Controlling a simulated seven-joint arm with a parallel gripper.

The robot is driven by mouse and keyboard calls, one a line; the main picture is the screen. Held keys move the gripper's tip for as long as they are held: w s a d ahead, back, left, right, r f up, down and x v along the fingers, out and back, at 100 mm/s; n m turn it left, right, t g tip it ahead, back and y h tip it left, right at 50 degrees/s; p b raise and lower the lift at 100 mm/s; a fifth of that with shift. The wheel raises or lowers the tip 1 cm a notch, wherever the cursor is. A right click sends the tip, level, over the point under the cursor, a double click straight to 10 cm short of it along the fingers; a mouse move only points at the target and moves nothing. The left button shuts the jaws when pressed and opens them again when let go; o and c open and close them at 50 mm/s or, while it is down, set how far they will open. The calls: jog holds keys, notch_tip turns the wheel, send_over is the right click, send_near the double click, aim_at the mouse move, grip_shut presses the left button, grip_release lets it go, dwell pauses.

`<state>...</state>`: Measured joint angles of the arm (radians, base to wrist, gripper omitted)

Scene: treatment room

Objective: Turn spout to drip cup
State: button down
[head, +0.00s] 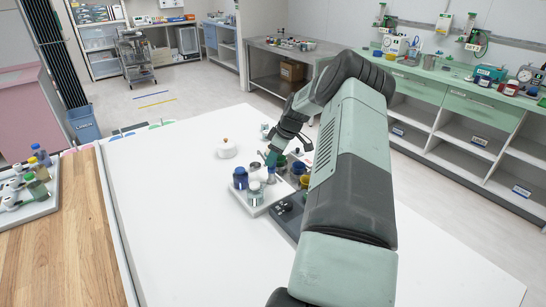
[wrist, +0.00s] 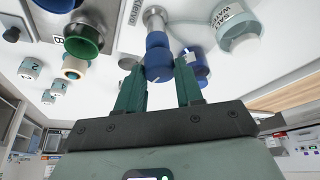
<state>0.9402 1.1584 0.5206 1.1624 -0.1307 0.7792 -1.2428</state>
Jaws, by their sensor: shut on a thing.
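My gripper (wrist: 160,88) has its two teal fingers on either side of a blue knob-like part (wrist: 158,62) and is shut on it. A short metal stem (wrist: 154,18) joins this blue part; I take them to be the spout, but its outlet is not clear. I cannot tell which vessel is the drip cup. In the head view my gripper (head: 272,158) is small, low among the crowded vessels, and its fingertips are partly hidden.
Blue-capped bottles (head: 240,178) stand on a white tray (head: 236,196), beside a dark device (head: 288,212). A white pot (head: 227,149) stands farther left. The table's left front is clear.

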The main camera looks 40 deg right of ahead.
jog(key=shift+d+n, duration=0.1)
jog(key=shift+n, duration=0.5)
jog(key=c, duration=0.7)
grip_release()
jog(key=shift+c, duration=0.2)
jog(key=v, duration=1)
jog(key=shift+d+r, duration=0.2)
jog(key=shift+r, duration=0.2)
